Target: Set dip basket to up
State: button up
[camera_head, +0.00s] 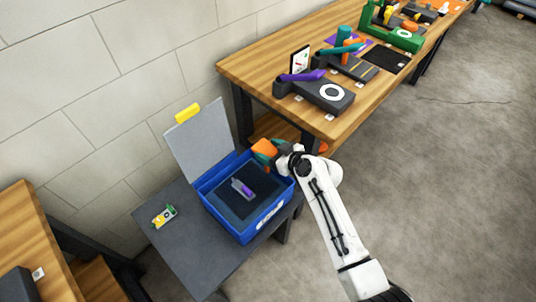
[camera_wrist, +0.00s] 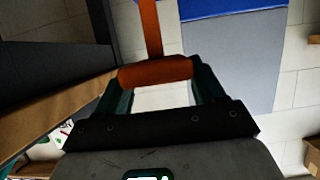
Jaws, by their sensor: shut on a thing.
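A blue box (camera_head: 205,190) stands on the dark side table with its grey lid (camera_head: 200,135) swung open and a yellow handle on the lid's edge. Inside it is a dark, square, tray-like surface (camera_head: 262,195), apparently the dip basket, with a small purple and grey part (camera_head: 243,188) lying on it. My gripper (camera_head: 272,152) is at the box's back right corner, shut on an orange piece (camera_head: 262,147). In the wrist view an orange bar (camera_wrist: 155,71) lies across between the dark green fingers of my gripper (camera_wrist: 160,88). How the bar joins the basket is hidden.
A small yellow and green device (camera_head: 164,216) lies on the dark table (camera_head: 185,255) left of the box. A long wooden workbench (camera_head: 262,78) with several fixtures and tools runs behind. Another wooden table (camera_head: 35,235) is at left. Floor is open at right.

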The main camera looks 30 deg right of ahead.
jog(key=shift+w+r, duration=0.15)
jog(key=shift+r, duration=0.25)
jog(key=o, duration=1.4)
jog(key=shift+f, duration=0.1)
jog(key=shift+s, duration=0.2)
jog(key=b+v, duration=0.1)
jog(key=v, duration=0.9)
jog(key=shift+s+d+b, duration=0.1)
jog(key=shift+s+b, duration=0.2)
jog(key=shift+b, duration=0.1)
